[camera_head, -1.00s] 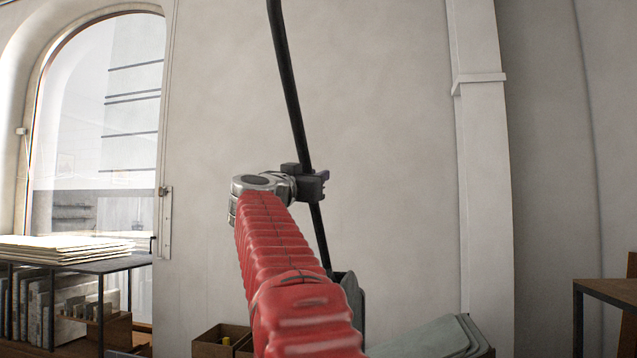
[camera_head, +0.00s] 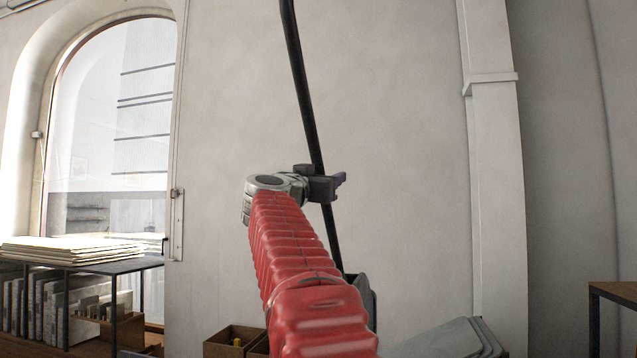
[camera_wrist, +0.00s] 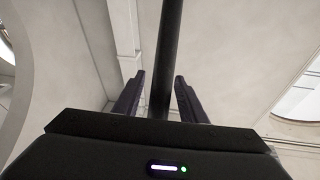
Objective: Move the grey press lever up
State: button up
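A long dark grey bar, which I take to be the press lever (camera_head: 300,75), runs steeply from the top of the head view, leaning left at its top. It continues below my gripper (camera_head: 334,181); its lower end is hidden behind my red arm. In the wrist view the lever (camera_wrist: 168,50) passes between the two fingers of my gripper (camera_wrist: 159,76). The fingers are apart, with a visible gap on the lever's left side and a smaller one on its right. They do not appear to clamp it.
At left, a table (camera_head: 135,265) with stacked sheets (camera_head: 75,252) stands before an arched window (camera_head: 120,130). Low down are a box (camera_head: 233,345) and grey-green panels (camera_head: 455,340). A wooden table edge (camera_head: 612,292) is at right. The wall behind the lever is bare.

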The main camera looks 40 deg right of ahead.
jog(key=v, duration=1.3)
jog(key=shift+a, duration=0.35)
jog(key=shift+s+f, duration=0.1)
jog(key=shift+s, duration=0.05)
jog(key=shift+c, duration=0.5)
